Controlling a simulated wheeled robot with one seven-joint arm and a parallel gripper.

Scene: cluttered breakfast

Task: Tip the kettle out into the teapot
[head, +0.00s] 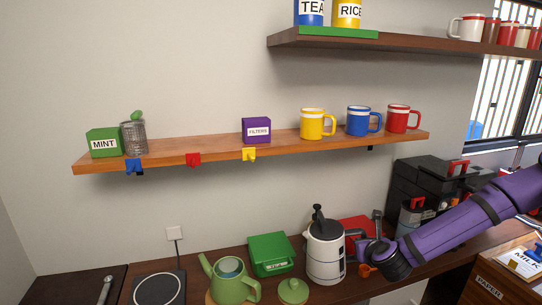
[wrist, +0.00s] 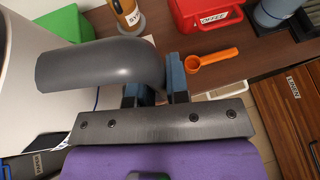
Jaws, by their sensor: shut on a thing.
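The white kettle (head: 326,252) with dark bands and a black lid knob stands upright at the counter, right of centre in the head view. My gripper (head: 364,248) is at its right side, shut on the kettle's handle. In the wrist view the grey handle (wrist: 100,66) runs into my gripper (wrist: 158,84), and the white kettle body (wrist: 28,90) fills the left edge. The green teapot (head: 233,283) stands left of the kettle with its top open. Its spout points up and left. The green teapot lid (head: 293,290) lies on the counter between teapot and kettle.
A green box (head: 270,254) stands behind the teapot lid. A black hot plate (head: 158,289) lies left of the teapot. An orange scoop (wrist: 212,58) lies beside my gripper, with a red coffee box (wrist: 207,14) beyond. A wooden shelf (head: 220,147) with mugs hangs above.

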